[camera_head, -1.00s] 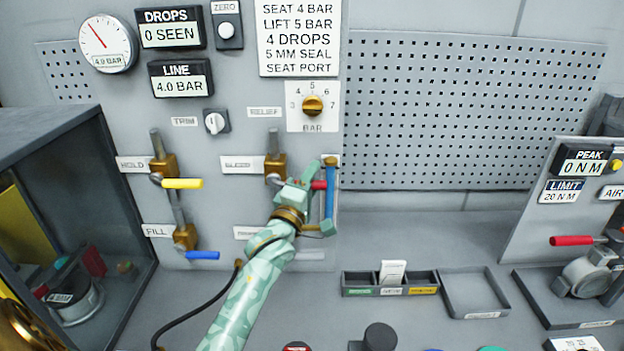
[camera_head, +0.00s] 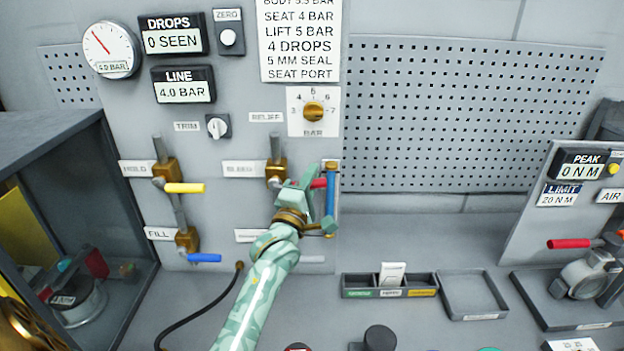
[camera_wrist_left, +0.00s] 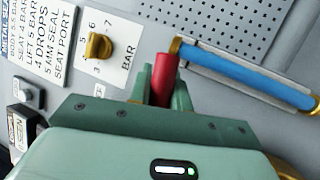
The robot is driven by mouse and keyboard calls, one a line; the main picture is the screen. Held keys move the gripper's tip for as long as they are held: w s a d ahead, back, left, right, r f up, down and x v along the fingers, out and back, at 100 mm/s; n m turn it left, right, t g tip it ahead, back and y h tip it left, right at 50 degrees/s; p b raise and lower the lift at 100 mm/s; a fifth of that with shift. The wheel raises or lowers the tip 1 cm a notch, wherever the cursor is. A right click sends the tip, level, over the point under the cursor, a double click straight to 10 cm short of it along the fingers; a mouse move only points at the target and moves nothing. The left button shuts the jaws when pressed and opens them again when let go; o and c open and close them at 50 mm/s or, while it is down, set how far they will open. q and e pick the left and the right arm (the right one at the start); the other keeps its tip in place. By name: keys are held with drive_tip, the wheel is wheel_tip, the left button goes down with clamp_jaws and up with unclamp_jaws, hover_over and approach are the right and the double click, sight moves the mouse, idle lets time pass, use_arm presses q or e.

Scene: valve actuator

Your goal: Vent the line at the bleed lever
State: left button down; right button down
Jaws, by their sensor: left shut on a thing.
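The bleed lever has a red handle (camera_head: 318,183) that sticks out to the right from a brass valve (camera_head: 276,170) on the panel. The label beside this valve is blurred. My left gripper (camera_head: 312,190) is at the red handle, in front of the panel. In the left wrist view the red handle (camera_wrist_left: 164,80) stands between the two green fingers (camera_wrist_left: 163,92), which are shut on it. The fingers hide part of the handle. The line display (camera_head: 184,85) reads 4.0 BAR, and the drops display (camera_head: 172,35) reads 0 SEEN. My right gripper is not in view.
A blue tube (camera_head: 330,200) in brass fittings runs upright just right of the gripper. A yellow-handled lever (camera_head: 184,188) and a blue-handled lever (camera_head: 204,258) are to the left. The relief knob (camera_head: 313,112) is above. A small sorting tray (camera_head: 390,293) sits below right.

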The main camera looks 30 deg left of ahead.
use_arm(q)
wheel_tip(320, 180, up, 3)
drive_tip(key=n+y+p, duration=0.3)
drive_tip(key=n, duration=0.2)
wheel_tip(320, 180, up, 4)
drive_tip(key=n+g+y+p, duration=0.4)
drive_tip(key=n+y, duration=0.5)
drive_tip(key=n, duration=0.9)
hover_over(275, 179)
drive_tip(key=shift+f+g+b, duration=0.2)
drive_tip(key=shift+g+b, duration=0.1)
drive_tip(key=shift+g, duration=0.1)
drive_tip(key=shift+s+n, duration=0.1)
drive_tip(key=shift+n, duration=0.2)
drive_tip(key=c, duration=1.3)
unclamp_jaws()
